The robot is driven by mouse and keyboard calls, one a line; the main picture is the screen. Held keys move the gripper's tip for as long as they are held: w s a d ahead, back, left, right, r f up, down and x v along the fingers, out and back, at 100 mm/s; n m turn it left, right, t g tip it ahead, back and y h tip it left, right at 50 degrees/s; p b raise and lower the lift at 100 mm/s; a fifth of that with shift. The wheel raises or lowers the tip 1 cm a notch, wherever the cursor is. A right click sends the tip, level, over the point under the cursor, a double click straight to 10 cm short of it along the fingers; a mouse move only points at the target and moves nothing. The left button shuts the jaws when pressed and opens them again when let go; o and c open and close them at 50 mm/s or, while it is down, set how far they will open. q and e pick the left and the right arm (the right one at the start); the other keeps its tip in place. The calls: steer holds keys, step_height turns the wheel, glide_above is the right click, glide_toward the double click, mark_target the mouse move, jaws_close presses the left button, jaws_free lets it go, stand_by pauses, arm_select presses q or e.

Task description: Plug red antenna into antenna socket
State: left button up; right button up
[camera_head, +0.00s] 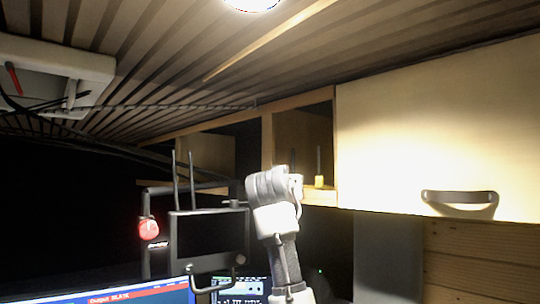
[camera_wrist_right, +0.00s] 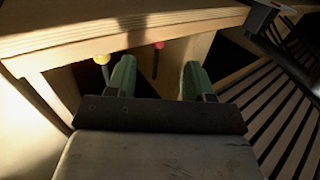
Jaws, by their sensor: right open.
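In the right wrist view, a red antenna (camera_wrist_right: 158,45) with a dark thin stem stands at a wooden shelf board. My right gripper (camera_wrist_right: 157,76) is open with nothing between its greenish fingers. I cannot identify the antenna socket. My left gripper is in neither view.
A yellow antenna (camera_head: 319,182) stands on the shelf (camera_head: 322,197); it also shows beside the left finger in the wrist view (camera_wrist_right: 101,58). A closed cabinet door (camera_head: 435,120) is at right. A black screen (camera_head: 208,236) on a frame stands left of my arm.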

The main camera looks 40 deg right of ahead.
mark_target(293, 170)
steer(key=w+d+r+p, duration=0.1)
steer(key=w+d+p, duration=0.3)
steer(key=d+p, duration=0.1)
steer(key=w+d+r+p, duration=0.1)
steer(key=w+d+p, duration=0.1)
steer(key=d+p, duration=0.1)
steer(key=shift+w+d+r, duration=0.1)
steer(key=shift+w+r, duration=0.2)
steer(key=shift+r, duration=0.05)
steer(key=shift+w+d+f, duration=0.1)
steer(key=shift+d+f, duration=0.1)
steer(key=shift+a, duration=0.15)
steer(key=c, duration=0.3)
jaws_close()
arm_select(q)
step_height(293, 170, up, 8)
steer(key=shift+s+r, duration=0.15)
steer(key=shift+s, duration=0.25)
arm_select(e)
steer(key=shift+r, duration=0.1)
